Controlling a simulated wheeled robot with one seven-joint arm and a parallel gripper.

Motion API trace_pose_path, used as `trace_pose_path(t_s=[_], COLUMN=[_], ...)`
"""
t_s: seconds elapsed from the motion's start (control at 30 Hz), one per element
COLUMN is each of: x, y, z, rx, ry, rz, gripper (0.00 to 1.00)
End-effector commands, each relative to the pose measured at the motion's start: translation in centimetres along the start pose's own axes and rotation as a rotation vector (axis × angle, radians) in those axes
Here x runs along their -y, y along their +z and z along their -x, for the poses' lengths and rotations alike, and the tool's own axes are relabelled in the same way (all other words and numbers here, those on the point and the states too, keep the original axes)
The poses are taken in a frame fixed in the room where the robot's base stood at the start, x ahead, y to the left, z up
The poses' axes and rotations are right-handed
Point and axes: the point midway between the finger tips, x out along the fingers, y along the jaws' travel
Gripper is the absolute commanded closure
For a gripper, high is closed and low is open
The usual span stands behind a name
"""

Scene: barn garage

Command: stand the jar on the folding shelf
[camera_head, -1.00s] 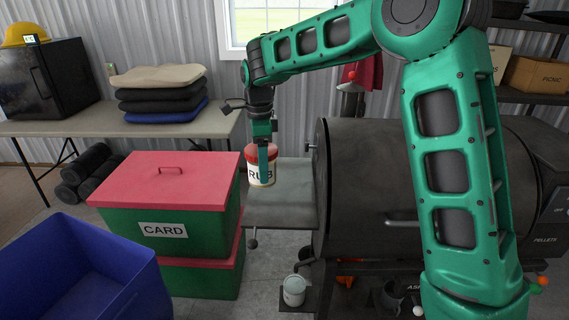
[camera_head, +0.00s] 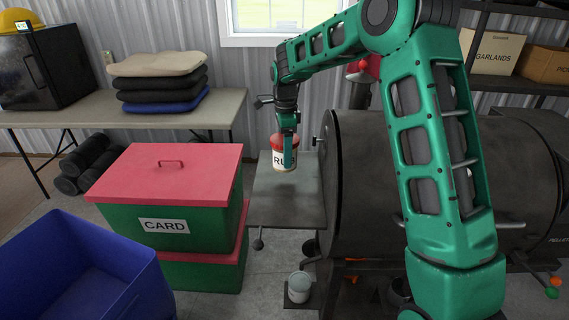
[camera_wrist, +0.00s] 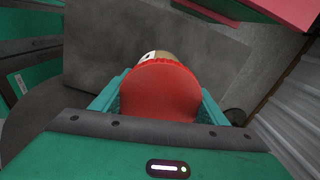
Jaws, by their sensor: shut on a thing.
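The jar (camera_head: 279,158) has a red lid and a white label with dark letters. My gripper (camera_head: 288,150) is shut on the jar and holds it upright over the folding shelf (camera_head: 286,205), a grey flat leaf on the left side of the grill. In the wrist view the jar's red lid (camera_wrist: 160,95) sits between my two fingers, with the grey shelf (camera_wrist: 110,45) below it. One finger hides part of the label. I cannot tell whether the jar's base touches the shelf.
The dark grill barrel (camera_head: 370,180) stands right of the shelf. Green boxes with a red lid (camera_head: 170,180) stand close on its left. A small bucket (camera_head: 299,285) hangs low below the shelf. The shelf's front part is bare.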

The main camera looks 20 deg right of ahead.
Motion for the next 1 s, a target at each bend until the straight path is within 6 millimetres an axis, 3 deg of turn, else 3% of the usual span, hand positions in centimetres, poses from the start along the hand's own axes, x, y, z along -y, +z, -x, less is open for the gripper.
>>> trace_pose_path(t_s=[0.27, 0.57, 0.9, 0.93, 1.0], x=[1.1, 1.0, 1.0, 1.0, 1.0], y=[-1.3, -1.2, -1.2, -1.2, -1.2], z=[-1.3, -4.8, -5.1, -5.1, -5.1], rx=[0.0, 0.0, 0.0, 0.0, 0.0], ry=[-0.001, -0.001, -0.002, -0.001, -0.001], rz=[0.001, 0.001, 0.002, 0.002, 0.002], gripper=[0.61, 0.61, 0.61, 0.28, 0.14])
